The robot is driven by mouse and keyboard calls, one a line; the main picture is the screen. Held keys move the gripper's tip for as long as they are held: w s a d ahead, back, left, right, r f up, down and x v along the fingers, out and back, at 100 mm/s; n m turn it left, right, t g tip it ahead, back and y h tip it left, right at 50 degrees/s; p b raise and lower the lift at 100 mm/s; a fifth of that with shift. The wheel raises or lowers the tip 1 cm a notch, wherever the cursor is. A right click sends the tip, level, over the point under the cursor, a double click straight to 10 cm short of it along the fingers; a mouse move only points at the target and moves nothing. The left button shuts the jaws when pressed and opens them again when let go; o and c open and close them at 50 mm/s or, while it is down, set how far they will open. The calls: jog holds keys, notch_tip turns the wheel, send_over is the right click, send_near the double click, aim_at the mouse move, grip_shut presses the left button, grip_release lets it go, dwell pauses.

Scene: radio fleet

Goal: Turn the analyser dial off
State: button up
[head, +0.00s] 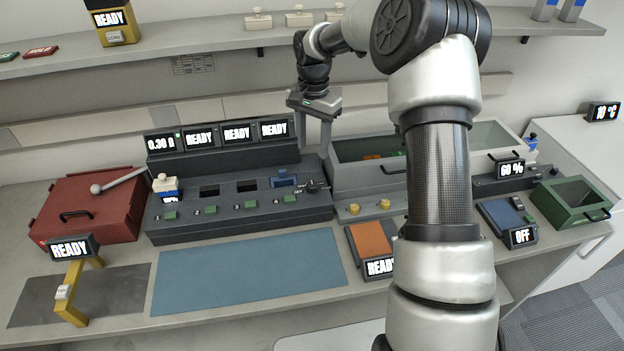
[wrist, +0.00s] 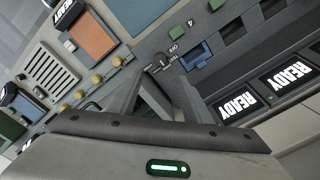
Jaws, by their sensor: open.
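The analyser (head: 240,215) is a dark grey console with a row of lit screens at the back. Its dial (head: 315,186) is a small dark knob at the right end of the sloping panel, with an OFF label to its left. In the wrist view the dial (wrist: 162,60) shows just beyond my fingers, with small labels around it. I cannot tell which label it points at. My gripper (head: 324,154) is open and empty, above and slightly behind the dial. Its fingers (wrist: 148,82) look apart from the dial.
A blue piece (head: 284,180) sits in the slot left of the dial, with green buttons (head: 290,199) along the panel. Right stands a grey glass-topped case (head: 365,179) with yellow knobs (head: 384,203). An orange pad (head: 371,239) and a blue mat (head: 250,273) lie in front.

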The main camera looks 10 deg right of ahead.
aim_at(312, 184)
notch_tip(312, 184, down, 14)
jog(key=shift+r+p, duration=0.15)
jog(key=shift+p, duration=0.3)
jog(key=shift+c, duration=0.3)
jog(key=shift+w, duration=0.1)
jog(key=c, duration=1)
